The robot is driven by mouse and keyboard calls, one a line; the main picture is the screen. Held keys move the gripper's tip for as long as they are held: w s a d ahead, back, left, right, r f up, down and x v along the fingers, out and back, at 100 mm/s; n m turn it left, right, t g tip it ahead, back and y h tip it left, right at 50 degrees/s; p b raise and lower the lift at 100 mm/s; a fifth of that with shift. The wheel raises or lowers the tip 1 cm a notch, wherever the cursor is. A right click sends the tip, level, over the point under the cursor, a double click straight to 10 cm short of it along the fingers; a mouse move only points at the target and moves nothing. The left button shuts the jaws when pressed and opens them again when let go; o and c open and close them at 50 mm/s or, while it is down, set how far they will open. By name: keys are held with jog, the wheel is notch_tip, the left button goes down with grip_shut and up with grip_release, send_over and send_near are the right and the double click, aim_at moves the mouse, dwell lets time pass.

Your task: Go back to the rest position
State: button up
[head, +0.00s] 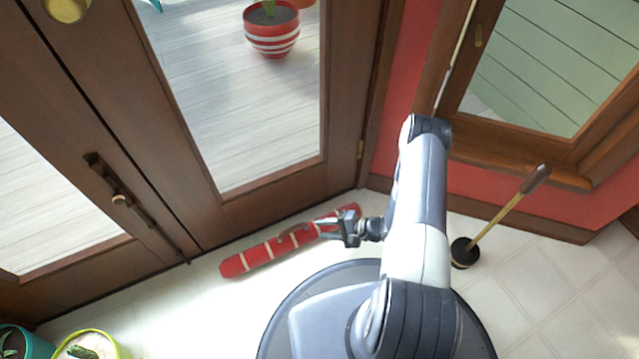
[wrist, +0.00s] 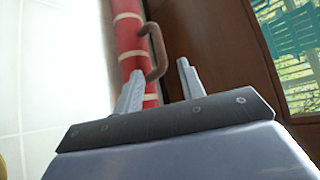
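My gripper (head: 328,229) is low, just above the floor near the doors, with my arm reaching down and forward. In the wrist view my gripper (wrist: 161,78) has its two fingers spread apart with nothing clamped between them. A red draft stopper (head: 262,252) with pale stripes lies on the floor along the doors. Its brown handle (wrist: 156,52) shows just past the fingertips in the wrist view. My gripper overlaps the stopper's right part in the head view; I cannot tell whether they touch.
Brown glazed doors (head: 200,215) stand ahead, with a red-striped pot (head: 271,40) outside. A plunger (head: 500,215) stands on the floor to the right, below a window (head: 545,70). Potted plants (head: 112,345) are at the lower left. Tiled floor (head: 560,290) is clear at the right.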

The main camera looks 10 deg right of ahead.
aim_at(293, 228)
jog(key=b+x, duration=0.4)
jog(key=x, duration=0.8)
jog(key=shift+s+f, duration=0.1)
jog(key=shift+f, duration=0.05)
jog(key=shift+r+p, duration=0.3)
jog(key=shift+r, duration=0.75)
